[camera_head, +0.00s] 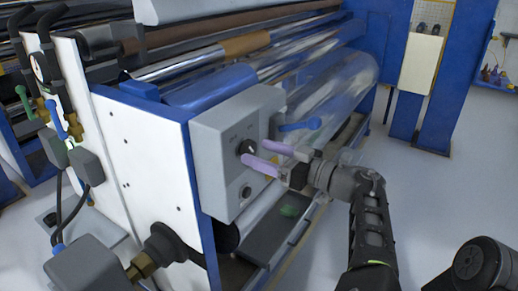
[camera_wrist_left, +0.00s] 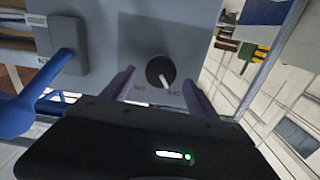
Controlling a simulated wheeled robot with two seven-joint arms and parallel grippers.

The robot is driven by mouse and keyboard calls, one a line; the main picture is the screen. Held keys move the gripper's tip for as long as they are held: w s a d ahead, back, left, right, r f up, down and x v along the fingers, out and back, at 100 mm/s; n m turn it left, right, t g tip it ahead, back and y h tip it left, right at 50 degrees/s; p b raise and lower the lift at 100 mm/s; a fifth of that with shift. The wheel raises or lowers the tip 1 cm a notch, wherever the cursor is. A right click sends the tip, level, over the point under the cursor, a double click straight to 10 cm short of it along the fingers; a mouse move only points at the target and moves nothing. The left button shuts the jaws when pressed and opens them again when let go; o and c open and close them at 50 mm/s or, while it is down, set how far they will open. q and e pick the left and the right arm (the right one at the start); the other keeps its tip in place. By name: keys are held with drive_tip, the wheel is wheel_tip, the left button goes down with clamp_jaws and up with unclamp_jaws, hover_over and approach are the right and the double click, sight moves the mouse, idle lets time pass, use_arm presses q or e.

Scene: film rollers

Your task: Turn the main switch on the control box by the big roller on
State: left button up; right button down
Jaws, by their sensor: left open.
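In the left wrist view the fingers (camera_wrist_left: 158,80) stand on either side of the knob, with gaps visible; contact cannot be told. My right gripper is not in view.
A blue lever (camera_head: 300,125) sticks out right of the box, close to my fingers; it also shows in the left wrist view (camera_wrist_left: 30,100). The big shiny roller (camera_head: 345,85) lies behind. The floor at right is clear.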

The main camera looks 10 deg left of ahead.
use_arm(q)
drive_tip(key=shift+w+a, duration=0.25)
drive_tip(key=shift+a, duration=0.35)
drive_tip(key=c, duration=1.4)
